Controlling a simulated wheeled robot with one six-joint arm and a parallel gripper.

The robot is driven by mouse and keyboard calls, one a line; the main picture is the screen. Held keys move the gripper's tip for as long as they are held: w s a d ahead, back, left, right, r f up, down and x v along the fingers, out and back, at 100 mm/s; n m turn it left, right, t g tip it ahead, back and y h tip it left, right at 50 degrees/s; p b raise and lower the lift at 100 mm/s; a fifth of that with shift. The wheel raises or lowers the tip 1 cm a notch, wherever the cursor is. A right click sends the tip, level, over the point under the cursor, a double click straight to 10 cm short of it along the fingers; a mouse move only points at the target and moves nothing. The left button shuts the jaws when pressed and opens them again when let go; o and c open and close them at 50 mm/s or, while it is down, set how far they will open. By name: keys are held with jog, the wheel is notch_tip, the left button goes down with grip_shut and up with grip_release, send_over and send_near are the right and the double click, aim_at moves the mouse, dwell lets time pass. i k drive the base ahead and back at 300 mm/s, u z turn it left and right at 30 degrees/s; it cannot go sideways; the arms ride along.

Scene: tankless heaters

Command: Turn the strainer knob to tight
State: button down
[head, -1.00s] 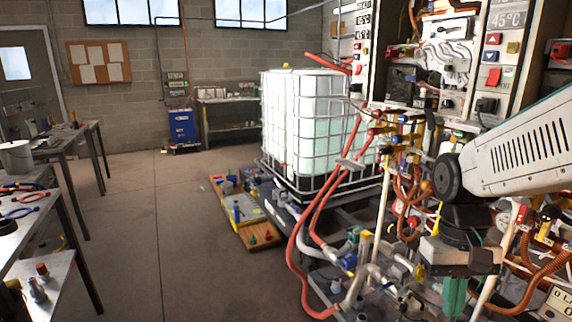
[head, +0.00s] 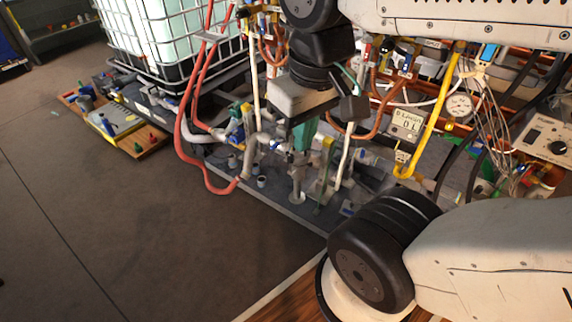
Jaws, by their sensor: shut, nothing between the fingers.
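My gripper (head: 302,138), with teal fingers pointing down, is in the upper middle of the head view. Its fingers are together and nothing shows between them. It is in front of or above a cluster of grey pipes and fittings (head: 297,182) on a low dark base; I cannot tell whether it touches any of them. I cannot pick out the strainer knob for sure among these small parts, and my gripper and arm hide some of them. No tight marking is readable.
Red hoses (head: 183,150) curve down left of the pipes. A caged white tank (head: 165,35) stands behind at the upper left. A yellow pipe (head: 437,120) and a round gauge (head: 459,106) are at the right.

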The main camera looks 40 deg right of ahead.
aim_at(291, 156)
jog(key=z, duration=0.15)
jog(key=k, duration=0.4)
jog(key=u, duration=0.6)
jog(key=i, duration=1.25)
jog(key=z, duration=0.65)
